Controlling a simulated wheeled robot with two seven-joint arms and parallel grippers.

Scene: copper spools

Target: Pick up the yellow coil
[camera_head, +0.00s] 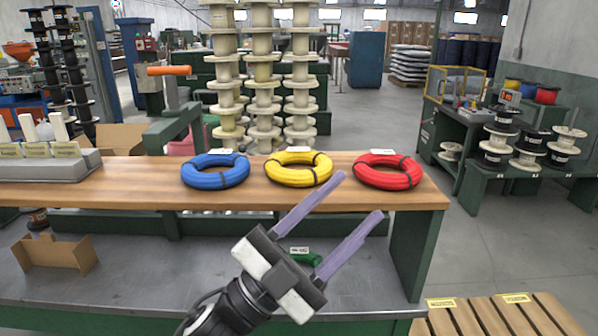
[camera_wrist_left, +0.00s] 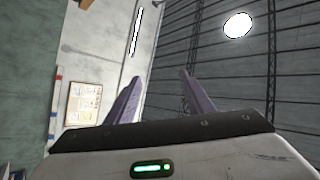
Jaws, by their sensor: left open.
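The yellow coil (camera_head: 279,172) lies flat on the wooden shelf, between a blue coil (camera_head: 200,178) on its left and a red coil (camera_head: 373,176) on its right. It has dark bands and a small white tag. My left gripper (camera_head: 359,195) is open and empty in the head view. Its two purple fingers point up and to the right, in front of the shelf, and appear below and right of the yellow coil, apart from it. In the left wrist view the open fingers (camera_wrist_left: 158,82) point at the wall and ceiling, with no coil visible. My right gripper is not in view.
The wooden shelf (camera_head: 110,192) stands above a grey metal worktop (camera_head: 140,275). A small green item (camera_head: 304,258) lies on the worktop behind my gripper. A cardboard box (camera_head: 54,252) is at the left. A grey tray (camera_head: 45,168) sits on the shelf's left end. Tall spool stacks (camera_head: 264,85) stand behind.

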